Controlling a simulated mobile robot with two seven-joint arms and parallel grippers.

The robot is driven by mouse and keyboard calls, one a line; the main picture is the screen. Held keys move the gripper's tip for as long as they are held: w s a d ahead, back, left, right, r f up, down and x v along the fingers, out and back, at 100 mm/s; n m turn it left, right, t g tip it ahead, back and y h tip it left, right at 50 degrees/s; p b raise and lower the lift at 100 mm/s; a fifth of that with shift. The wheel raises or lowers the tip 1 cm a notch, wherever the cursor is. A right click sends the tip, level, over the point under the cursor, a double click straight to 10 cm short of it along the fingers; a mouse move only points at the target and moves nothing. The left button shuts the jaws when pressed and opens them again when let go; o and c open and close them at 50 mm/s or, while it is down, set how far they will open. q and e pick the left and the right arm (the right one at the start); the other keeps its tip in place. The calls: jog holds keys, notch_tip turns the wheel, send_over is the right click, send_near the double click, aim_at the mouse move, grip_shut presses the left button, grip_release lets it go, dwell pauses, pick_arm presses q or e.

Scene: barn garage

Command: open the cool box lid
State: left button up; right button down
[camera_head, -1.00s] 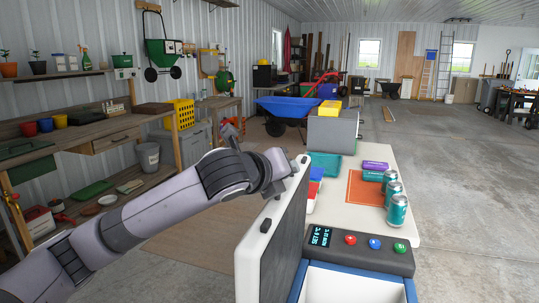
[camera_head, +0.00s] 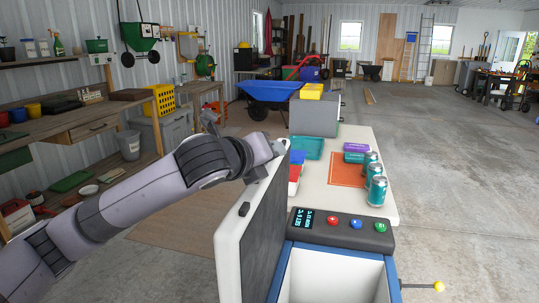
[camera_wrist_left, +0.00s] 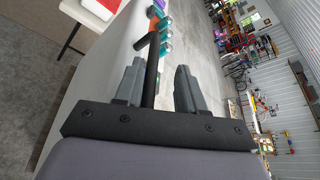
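The cool box (camera_head: 392,278) is a blue-rimmed box with a white inside, at the bottom of the head view. Its lid (camera_head: 232,248), white outside with a dark grey inner face, stands raised and steeply upright on the box's left. My left arm reaches to the lid's far upper edge, where its fingers are hidden in the head view. In the left wrist view my left gripper (camera_wrist_left: 160,68) has its fingers apart, with a black handle bar (camera_wrist_left: 151,68) between them, close to the left finger and clear of the right one. My right gripper is not in view.
A control panel (camera_head: 345,228) with a display and coloured buttons sits behind the opening. A yellow-knobbed lever (camera_head: 438,286) sticks out right. Cans (camera_head: 376,190) and an orange mat (camera_head: 347,172) lie on the white table (camera_head: 385,212) beyond. Open floor lies right; a workbench (camera_head: 75,125) stands left.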

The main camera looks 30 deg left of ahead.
pick_arm(q)
jog(key=shift+v, duration=3.15)
jog(key=shift+s+r, duration=0.1)
jog(key=shift+p+v, duration=1.05)
jog(key=shift+v, duration=1.5)
jog(key=shift+s+b, duration=0.2)
jog(key=shift+b, duration=0.15)
jog(key=shift+s+b, duration=0.25)
jog(key=shift+b, duration=0.7)
jog(key=b+v, duration=0.1)
jog(key=b, duration=0.1)
jog(key=shift+s+r+b, duration=0.15)
jog(key=shift+s+b, duration=0.1)
jog(key=shift+b, duration=0.15)
jog(key=shift+s+r, duration=0.1)
jog(key=shift+s, duration=0.1)
